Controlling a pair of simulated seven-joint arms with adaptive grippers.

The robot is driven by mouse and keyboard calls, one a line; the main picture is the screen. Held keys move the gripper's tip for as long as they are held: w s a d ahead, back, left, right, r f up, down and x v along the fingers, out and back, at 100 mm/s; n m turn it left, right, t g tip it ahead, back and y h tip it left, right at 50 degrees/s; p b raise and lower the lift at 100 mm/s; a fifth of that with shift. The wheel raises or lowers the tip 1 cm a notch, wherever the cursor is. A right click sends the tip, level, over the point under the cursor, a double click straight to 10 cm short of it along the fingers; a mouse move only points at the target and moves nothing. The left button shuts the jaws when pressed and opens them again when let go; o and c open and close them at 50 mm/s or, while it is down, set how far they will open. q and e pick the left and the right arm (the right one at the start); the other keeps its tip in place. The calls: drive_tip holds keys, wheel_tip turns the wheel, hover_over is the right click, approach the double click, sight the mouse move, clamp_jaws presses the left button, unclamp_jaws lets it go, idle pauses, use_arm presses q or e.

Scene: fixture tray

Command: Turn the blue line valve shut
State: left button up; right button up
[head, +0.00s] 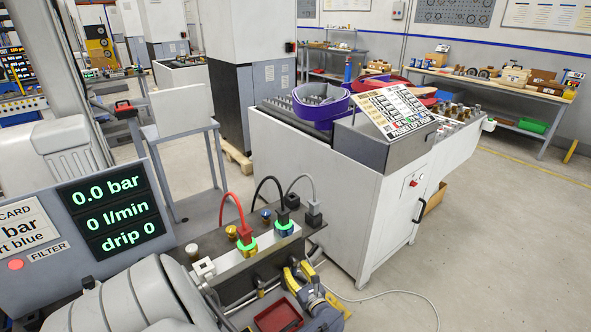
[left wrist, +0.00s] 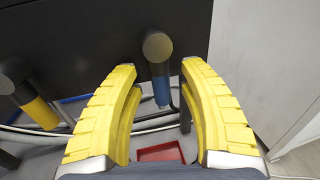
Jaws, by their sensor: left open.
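The blue line valve shows in the left wrist view as a dark round hub (left wrist: 157,46) with a blue-sleeved handle (left wrist: 161,90) hanging downward from it. My left gripper (left wrist: 160,72) is open, with one yellow finger on each side of this valve and visible gaps between. In the head view my left gripper (head: 312,286) is at the front side of the dark manifold block, and I cannot make out the blue handle there. A second valve with a yellow-sleeved handle (left wrist: 38,110) is left of it. My right gripper is not in view.
A display (head: 112,215) reads 0.0 bar, 0 l/min, drip 0. Red, black and grey hoses rise from the manifold top; two green rings glow there. A red tray (left wrist: 158,152) lies below the valve. A white cabinet (head: 330,190) stands close behind, to the right.

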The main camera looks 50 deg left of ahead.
use_arm(q)
drive_tip(key=shift+c, duration=0.3)
clamp_jaws()
drive_tip(key=shift+w, duration=0.1)
